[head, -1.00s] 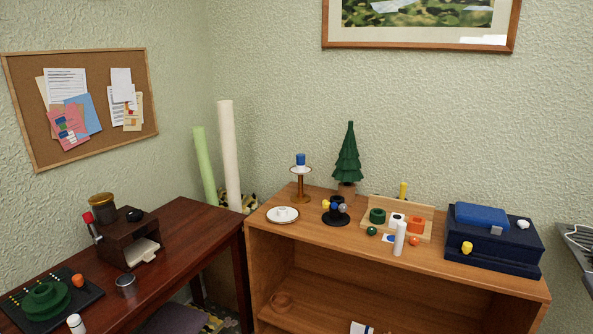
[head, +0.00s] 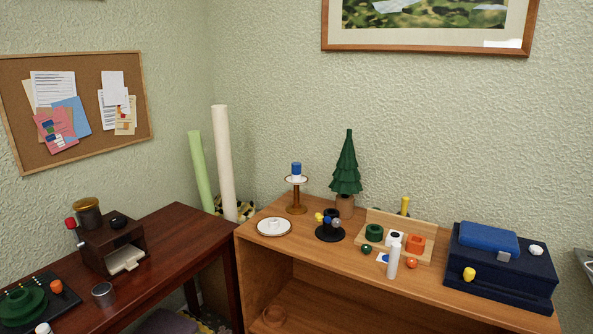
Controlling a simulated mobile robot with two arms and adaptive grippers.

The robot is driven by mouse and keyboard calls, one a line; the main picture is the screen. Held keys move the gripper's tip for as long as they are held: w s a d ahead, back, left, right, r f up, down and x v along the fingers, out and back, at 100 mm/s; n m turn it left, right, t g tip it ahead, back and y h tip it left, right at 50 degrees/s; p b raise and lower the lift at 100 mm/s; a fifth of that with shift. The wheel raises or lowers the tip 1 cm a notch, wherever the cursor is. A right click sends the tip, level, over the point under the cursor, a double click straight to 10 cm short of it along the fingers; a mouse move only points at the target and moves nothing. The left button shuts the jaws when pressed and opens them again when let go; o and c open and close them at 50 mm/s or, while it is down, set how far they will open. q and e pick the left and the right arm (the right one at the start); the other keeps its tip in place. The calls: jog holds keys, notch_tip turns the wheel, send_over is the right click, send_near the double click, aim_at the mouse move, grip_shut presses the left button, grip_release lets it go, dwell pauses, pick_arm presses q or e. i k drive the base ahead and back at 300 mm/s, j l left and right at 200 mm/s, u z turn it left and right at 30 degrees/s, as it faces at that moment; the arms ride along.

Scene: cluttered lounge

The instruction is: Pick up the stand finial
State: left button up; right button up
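No part is plainly marked as the stand finial. A brown stand (head: 297,204) with a pale dish on top stands on the wooden shelf unit's top and bears a blue cylinder (head: 296,168). To its right, a low black stand (head: 329,234) carries small knobs, among them a yellow one (head: 319,217), a blue one and a grey one. I cannot tell which of these pieces is the finial. Neither of my grippers is in view.
The shelf unit (head: 350,273) also bears a white plate (head: 274,227), a green tree (head: 346,165), a white bottle (head: 394,260), a wooden rack (head: 380,219) and a dark blue case (head: 500,282). A cluttered dark table (head: 181,232) stands left.

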aim_at(295, 166)
jog(key=i+z, duration=0.1)
jog(key=i, duration=0.75)
